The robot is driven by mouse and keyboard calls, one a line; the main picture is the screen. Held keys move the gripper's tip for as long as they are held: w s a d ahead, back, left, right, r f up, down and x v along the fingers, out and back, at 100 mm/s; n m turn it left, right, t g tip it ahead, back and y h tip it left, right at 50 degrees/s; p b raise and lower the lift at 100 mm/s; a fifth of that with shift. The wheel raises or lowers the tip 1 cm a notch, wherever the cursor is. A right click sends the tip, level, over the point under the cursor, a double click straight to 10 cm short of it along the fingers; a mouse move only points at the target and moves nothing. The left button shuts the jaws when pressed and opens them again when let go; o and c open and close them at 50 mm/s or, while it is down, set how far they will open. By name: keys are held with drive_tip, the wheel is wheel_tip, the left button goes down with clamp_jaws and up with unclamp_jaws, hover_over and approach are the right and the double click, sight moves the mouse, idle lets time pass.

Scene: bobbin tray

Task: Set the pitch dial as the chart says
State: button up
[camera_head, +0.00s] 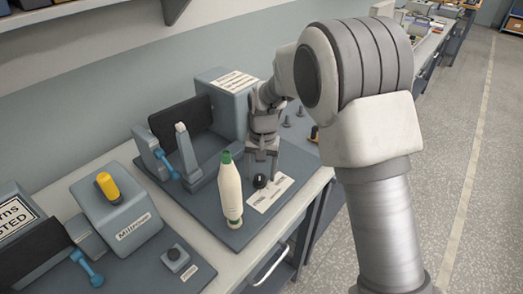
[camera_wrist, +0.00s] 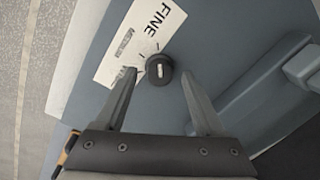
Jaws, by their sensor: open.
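The pitch dial, a black round knob (camera_wrist: 159,70) with a short white mark, stands on a grey-blue base plate. It also shows in the head view (camera_head: 260,181). In the wrist view its white mark runs nearly up and down the picture. A white card (camera_wrist: 125,38) beside it reads "FINE", with small black ticks near the knob; it also shows in the head view (camera_head: 270,195). My gripper (camera_wrist: 158,74) is open, with one finger on each side of the knob and a gap on both sides. I cannot tell whether the fingertips are level with the knob.
A cream bobbin with a green top (camera_head: 230,190) stands left of my gripper. A grey box (camera_head: 228,100) with a printed label stands behind. At left are a box with a yellow knob (camera_head: 107,187) and a partly cut-off sign (camera_head: 14,218). Small dark pegs stand right of my gripper.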

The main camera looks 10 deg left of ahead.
sight(264, 177)
wheel_tip(264, 177, up, 17)
drive_tip(key=p, duration=0.1)
drive_tip(key=shift+d+f, duration=0.2)
drive_tip(key=shift+d, duration=0.25)
drive_tip(key=s+d+r+t, duration=0.2)
drive_tip(key=s+d+r, duration=0.2)
drive_tip(key=s+d, duration=0.45)
drive_tip(key=s+d+r+t, duration=0.2)
drive_tip(key=s+d+r, duration=0.4)
drive_tip(key=d, duration=0.4)
drive_tip(key=s+d+f, duration=0.2)
drive_tip(key=s, duration=0.2)
drive_tip(key=s+d+f+t, duration=0.1)
drive_tip(key=s+d+f, duration=0.1)
drive_tip(key=s, duration=0.3)
drive_tip(key=shift+s+d+f+t+h, duration=0.25)
drive_tip(key=shift+s+f+t+h, duration=0.05)
drive_tip(key=c, duration=0.3)
drive_tip(key=shift+a, duration=0.1)
drive_tip(key=shift+c, duration=0.2)
